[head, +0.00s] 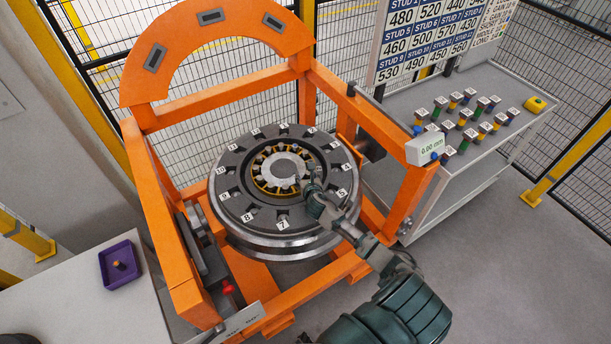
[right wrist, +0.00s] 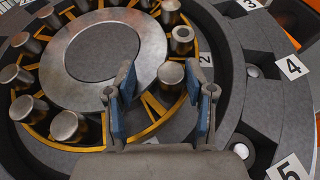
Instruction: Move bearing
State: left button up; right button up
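The bearing (head: 261,183) sits at the centre of the round grey wheel (head: 235,205), inside the orange gantry. In the right wrist view it shows as a yellow cage (right wrist: 36,127) holding several silver rollers around a flat metal hub (right wrist: 140,47). My right gripper (head: 305,183) reaches over the bearing's right side. In the right wrist view its two blue-padded fingers (right wrist: 163,85) are apart. One roller (right wrist: 172,76) shows between the fingertips, close to the right one; I cannot tell whether they touch. My left gripper is not in view.
The orange gantry frame (head: 160,195) surrounds the wheel, with an arch at the back. A 0.00 mm display (head: 428,149) sits at its right corner. A side table (head: 475,165) holds several coloured studs. A purple tray (head: 122,266) with a small piece lies on the left table.

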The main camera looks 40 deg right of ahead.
jog(key=shift+s+d, duration=0.15)
jog(key=shift+d, duration=0.05)
